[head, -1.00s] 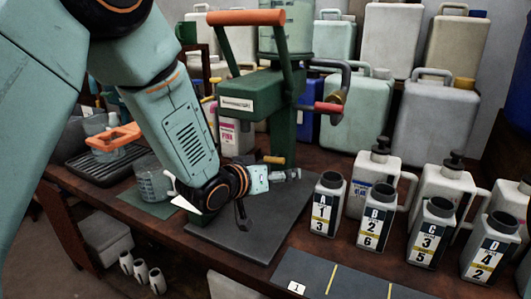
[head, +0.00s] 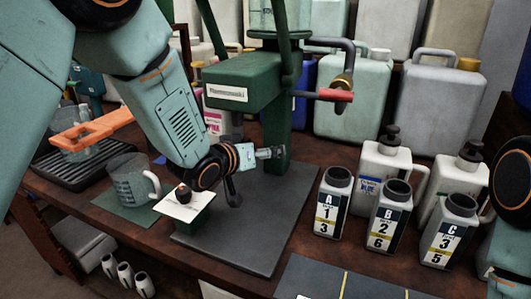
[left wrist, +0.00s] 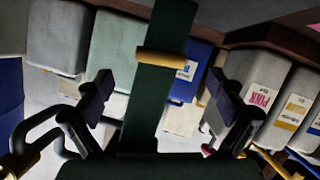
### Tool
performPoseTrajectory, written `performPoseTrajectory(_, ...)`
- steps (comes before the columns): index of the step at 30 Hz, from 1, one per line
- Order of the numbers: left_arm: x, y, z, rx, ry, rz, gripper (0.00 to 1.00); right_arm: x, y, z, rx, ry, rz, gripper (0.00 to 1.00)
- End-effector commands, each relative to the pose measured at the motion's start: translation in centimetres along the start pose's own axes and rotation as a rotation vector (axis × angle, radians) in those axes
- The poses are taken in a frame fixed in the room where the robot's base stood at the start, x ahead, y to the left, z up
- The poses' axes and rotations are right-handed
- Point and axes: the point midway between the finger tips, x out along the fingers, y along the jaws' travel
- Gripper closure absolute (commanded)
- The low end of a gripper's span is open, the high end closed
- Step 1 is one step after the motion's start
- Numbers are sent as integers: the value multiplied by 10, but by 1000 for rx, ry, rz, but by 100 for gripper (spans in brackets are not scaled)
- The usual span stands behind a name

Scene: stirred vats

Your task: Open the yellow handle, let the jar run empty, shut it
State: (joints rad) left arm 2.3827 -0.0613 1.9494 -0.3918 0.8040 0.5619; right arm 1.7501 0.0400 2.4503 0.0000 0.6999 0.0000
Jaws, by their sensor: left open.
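The yellow handle (left wrist: 168,58) is a short bar across the green column (left wrist: 155,110) in the left wrist view. In the head view I cannot make it out near my gripper. My left gripper (head: 252,172) is open at the column of the green stand (head: 225,80). In the left wrist view its dark fingers (left wrist: 165,108) stand apart on either side of the column, with the handle ahead of them and nothing held. A clear greenish jar (head: 277,17) sits atop the stand, cut off by the top edge; its contents cannot be told. My right gripper is out of view.
A red-gripped lever (head: 336,95) hangs on the stand's right pipe. Labelled bottles (head: 330,205) line the right. The grey base plate (head: 255,225) is bare in front.

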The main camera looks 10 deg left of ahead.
Motion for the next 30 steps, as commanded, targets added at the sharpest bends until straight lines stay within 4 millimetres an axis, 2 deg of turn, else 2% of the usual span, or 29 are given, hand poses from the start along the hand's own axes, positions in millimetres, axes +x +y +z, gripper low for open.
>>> performPoseTrajectory(3, 18, 0, 2, 1, 1, 1, 6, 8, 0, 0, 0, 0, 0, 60)
performPoseTrajectory(9, 36, -1, 0, -1, 1, 0, 6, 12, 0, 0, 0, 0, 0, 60)
performPoseTrajectory(20, 42, -4, -2, -2, 0, -2, 6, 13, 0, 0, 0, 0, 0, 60)
performPoseTrajectory(30, 42, -4, -2, -1, 0, -2, 34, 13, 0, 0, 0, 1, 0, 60)
